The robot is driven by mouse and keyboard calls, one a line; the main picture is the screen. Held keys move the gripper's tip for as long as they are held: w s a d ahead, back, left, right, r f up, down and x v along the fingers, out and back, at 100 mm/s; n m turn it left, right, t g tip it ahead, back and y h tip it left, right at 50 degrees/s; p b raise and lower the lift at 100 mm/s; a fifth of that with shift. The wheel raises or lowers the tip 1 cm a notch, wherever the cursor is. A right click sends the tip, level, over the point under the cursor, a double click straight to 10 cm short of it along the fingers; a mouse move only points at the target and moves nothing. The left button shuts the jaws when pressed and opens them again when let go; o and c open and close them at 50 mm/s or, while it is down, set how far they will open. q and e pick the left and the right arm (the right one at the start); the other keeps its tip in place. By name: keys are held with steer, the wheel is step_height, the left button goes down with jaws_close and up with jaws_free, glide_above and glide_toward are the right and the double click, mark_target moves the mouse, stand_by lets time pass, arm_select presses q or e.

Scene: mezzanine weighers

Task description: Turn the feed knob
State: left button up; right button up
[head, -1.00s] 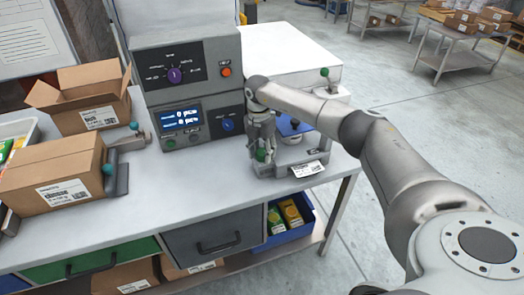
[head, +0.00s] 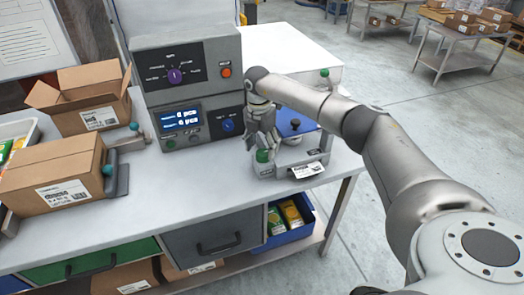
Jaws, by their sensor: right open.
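A label printer (head: 318,145) stands at the front right of the bench, with a white label (head: 308,169) coming out of its front. I cannot read which knob is the feed knob. My right gripper (head: 262,144) points down at the printer's left side, open, its fingers close by the green knob and partly in front of the printer. I cannot tell whether it touches. My left gripper is not in view.
Left of the printer stands a grey control unit with a purple knob (head: 175,76), a red button (head: 226,72), a lit display (head: 181,118) and a blue knob (head: 229,125). Cartons (head: 60,180) lie at the left. The bench front (head: 190,195) is clear.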

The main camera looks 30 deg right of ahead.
mark_target(260, 152)
step_height(260, 152, up, 10)
steer(key=shift+w+f, duration=0.25)
steer(key=shift+a, duration=0.1)
